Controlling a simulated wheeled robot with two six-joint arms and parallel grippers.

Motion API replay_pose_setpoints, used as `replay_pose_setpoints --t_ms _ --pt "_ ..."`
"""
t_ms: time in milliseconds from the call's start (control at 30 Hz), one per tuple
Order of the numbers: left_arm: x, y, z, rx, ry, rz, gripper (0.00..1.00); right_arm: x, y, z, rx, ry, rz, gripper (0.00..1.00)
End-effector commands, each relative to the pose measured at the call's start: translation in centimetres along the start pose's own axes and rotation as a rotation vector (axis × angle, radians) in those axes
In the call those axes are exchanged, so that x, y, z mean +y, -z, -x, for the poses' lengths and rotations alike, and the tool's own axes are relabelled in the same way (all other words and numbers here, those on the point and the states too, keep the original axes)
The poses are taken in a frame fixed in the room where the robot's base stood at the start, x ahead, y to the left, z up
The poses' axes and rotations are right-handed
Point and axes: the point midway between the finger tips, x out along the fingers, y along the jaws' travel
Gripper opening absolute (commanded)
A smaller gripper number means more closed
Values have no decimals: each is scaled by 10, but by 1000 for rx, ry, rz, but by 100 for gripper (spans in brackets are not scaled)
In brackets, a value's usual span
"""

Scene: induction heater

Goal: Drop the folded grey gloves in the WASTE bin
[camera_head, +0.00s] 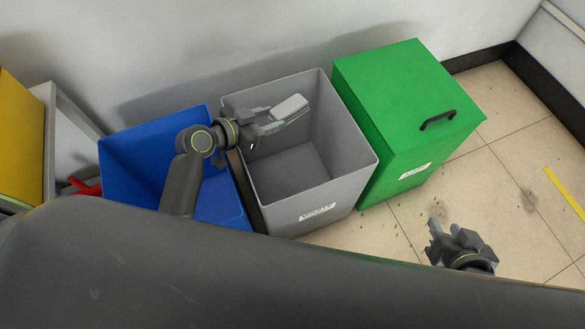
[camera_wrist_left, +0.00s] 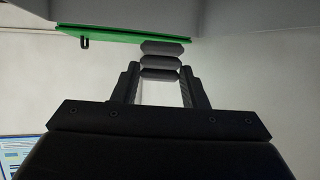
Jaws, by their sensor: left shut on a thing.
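The folded grey gloves (camera_head: 289,107) are a small light grey bundle held over the open grey bin (camera_head: 338,192). My left gripper (camera_head: 275,112) is shut on them, above the bin's opening. In the left wrist view the gloves (camera_wrist_left: 161,60) show as stacked grey layers between the two fingers of the gripper (camera_wrist_left: 160,75). The grey bin has a white label on its front, too small to read. It looks empty inside. My right gripper (camera_head: 452,240) is low at the right, over the floor; its fingers look apart, with nothing between them.
An open blue bin (camera_head: 128,160) stands left of the grey bin, partly behind my left arm. A closed green bin (camera_head: 385,75) with a black handle stands at its right. A wall rises behind. Tiled floor (camera_head: 520,125) is clear at the right. Something red lies at far left.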

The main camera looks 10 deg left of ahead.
Motion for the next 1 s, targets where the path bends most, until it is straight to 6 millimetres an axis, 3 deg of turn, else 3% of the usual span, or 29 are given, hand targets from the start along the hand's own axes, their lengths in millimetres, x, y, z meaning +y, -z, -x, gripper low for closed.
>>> replay_pose_setpoints --t_ms 400,433,600,1000 --pt "0 -1 0 0 0 0 16 0 7 0 35 -3 4 36" --pt "0 -1 0 0 0 0 42 0 7 0 35 -3 4 36" --pt "0 -1 0 0 0 0 64 0 7 0 35 -3 4 36" --pt "0 1 1 0 0 -1 65 0 4 0 16 0 2 36"
